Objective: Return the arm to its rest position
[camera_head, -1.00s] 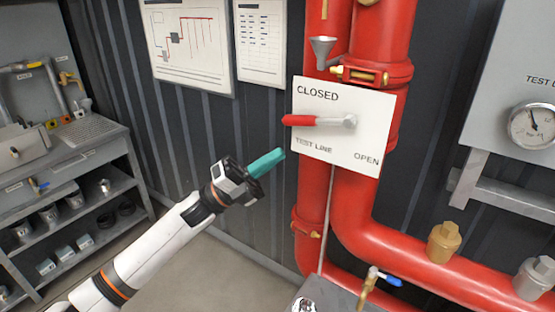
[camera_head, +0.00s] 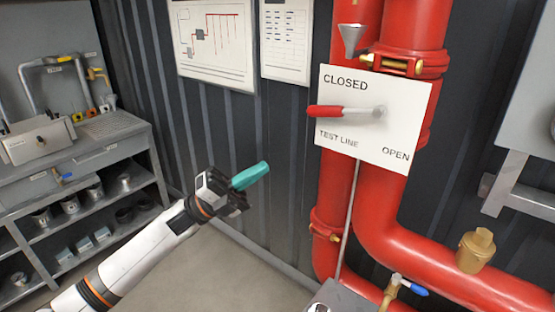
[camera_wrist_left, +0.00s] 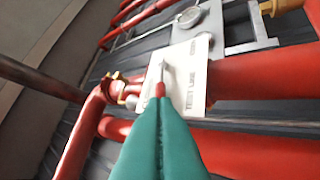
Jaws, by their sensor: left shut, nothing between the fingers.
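My left gripper (camera_head: 251,175) comes in from the left on a white arm, with its teal fingers closed together and nothing between them. It hangs in free air, below and left of the test line plate (camera_head: 335,133). The red-handled test line lever (camera_head: 328,111) lies horizontal and points left, near the word CLOSED. In the left wrist view my teal fingers (camera_wrist_left: 160,108) fill the lower middle, and the plate (camera_wrist_left: 196,78) shows beyond them. The fingertips overlap the red lever end in that view, but the head view shows a gap. My right gripper is not in view.
Red pipes (camera_head: 333,205) run vertically and bend right. A metal workbench with shelves (camera_head: 110,152) stands at the left. Posters (camera_head: 215,45) hang on the dark corrugated wall. A brass cap (camera_head: 475,250) and a blue-handled valve (camera_head: 412,287) sit low right. The floor (camera_head: 215,265) is clear.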

